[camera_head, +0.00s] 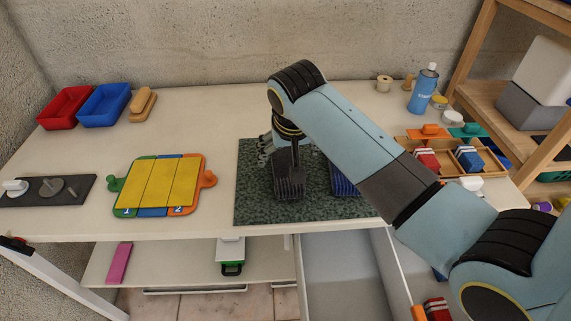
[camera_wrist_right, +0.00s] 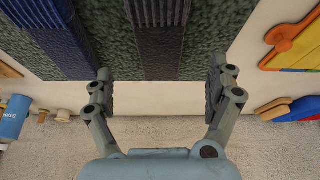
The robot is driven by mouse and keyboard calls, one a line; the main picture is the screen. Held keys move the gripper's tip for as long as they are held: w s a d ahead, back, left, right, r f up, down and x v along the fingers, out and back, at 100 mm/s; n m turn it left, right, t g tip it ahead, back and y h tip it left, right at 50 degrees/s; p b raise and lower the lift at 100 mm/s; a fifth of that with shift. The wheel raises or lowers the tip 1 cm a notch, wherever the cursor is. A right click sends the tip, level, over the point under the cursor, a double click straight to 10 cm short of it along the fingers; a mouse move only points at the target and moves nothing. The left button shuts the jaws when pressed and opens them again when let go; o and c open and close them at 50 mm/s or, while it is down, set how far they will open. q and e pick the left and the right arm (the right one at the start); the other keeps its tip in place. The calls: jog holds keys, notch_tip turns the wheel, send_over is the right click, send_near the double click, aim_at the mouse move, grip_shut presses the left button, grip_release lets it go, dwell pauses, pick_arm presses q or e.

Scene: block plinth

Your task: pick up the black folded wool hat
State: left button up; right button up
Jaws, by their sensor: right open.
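The black folded wool hat (camera_head: 289,186) is dark and ribbed and lies on a dark green speckled mat (camera_head: 253,205) on the table. It also shows in the right wrist view as a ribbed dark strip (camera_wrist_right: 158,42). My right gripper (camera_head: 284,150) is over the far part of the hat, partly hidden by my own arm in the head view. In the right wrist view its open fingers (camera_wrist_right: 160,76) stand apart on either side of the hat, with mat visible between each finger and the hat. My left gripper is not in view.
A blue ribbed folded item (camera_head: 343,181) lies right of the hat on the same mat. A yellow-panelled board (camera_head: 160,185) lies to the left. Red (camera_head: 66,107) and blue (camera_head: 103,105) bins stand back left. An open drawer (camera_head: 345,275) juts out below the table's front edge.

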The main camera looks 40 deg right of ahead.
aim_at(286, 164)
jog(key=shift+w+d+f, duration=0.1)
jog(key=shift+w+f, duration=0.1)
jog(key=shift+f, duration=0.25)
jog(key=shift+w+d+f, duration=0.1)
jog(key=shift+f, duration=0.15)
jog(key=x, duration=0.4)
jog(key=shift+w+f, duration=0.15)
jog(key=shift+f, duration=0.25)
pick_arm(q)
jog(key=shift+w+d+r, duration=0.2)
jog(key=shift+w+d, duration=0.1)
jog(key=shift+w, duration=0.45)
pick_arm(e)
jog(key=c, duration=0.4)
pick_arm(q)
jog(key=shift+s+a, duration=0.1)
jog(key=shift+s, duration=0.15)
pick_arm(e)
jog(key=c, duration=0.9)
